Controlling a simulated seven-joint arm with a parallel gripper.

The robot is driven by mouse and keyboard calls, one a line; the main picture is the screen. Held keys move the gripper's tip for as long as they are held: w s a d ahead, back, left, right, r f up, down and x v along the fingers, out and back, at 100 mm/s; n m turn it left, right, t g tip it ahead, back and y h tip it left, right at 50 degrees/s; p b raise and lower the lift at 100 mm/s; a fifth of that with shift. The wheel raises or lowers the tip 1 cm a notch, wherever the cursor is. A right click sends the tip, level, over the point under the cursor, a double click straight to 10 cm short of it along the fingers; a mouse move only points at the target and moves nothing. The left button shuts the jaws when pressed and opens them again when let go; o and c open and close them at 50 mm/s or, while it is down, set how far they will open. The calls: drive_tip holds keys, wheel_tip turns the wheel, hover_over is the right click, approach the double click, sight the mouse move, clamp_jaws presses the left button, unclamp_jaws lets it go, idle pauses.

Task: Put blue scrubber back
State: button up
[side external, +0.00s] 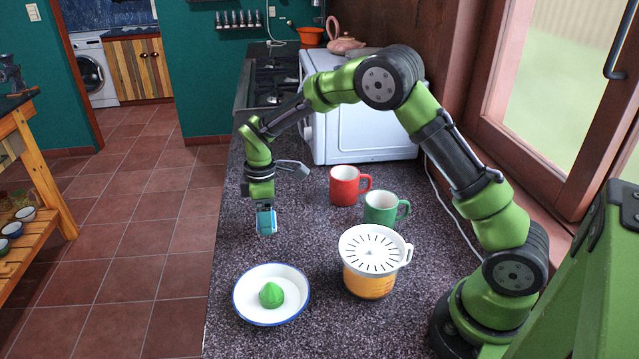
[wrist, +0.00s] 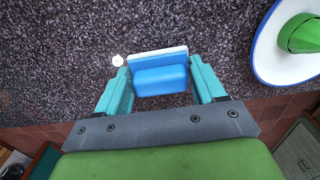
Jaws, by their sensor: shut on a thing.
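The blue scrubber (wrist: 160,78) is a small blue block with a pale white edge. In the wrist view it sits between the two teal fingers of my gripper (wrist: 160,88), which is shut on it. In the side view the scrubber (side external: 266,221) shows below my gripper (side external: 264,208), over the left part of the dark speckled counter (side external: 240,243). It appears held above the counter, but the exact height is hard to tell. The fingers are partly hidden by the scrubber and the wrist in the side view.
A white plate (side external: 246,308) with a blue rim holds a green reamer piece (side external: 271,294). An orange juicer with a white strainer top (side external: 369,285), a green mug (side external: 381,209) and a red mug (side external: 345,187) stand to the right. A white appliance (side external: 365,140) stands behind.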

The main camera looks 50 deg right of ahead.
drive_tip(key=shift+w+f, duration=0.15)
drive_tip(key=shift+w, duration=1)
drive_tip(key=shift+f, duration=1.7)
drive_tip(key=shift+f, duration=0.15)
drive_tip(key=o, duration=1)
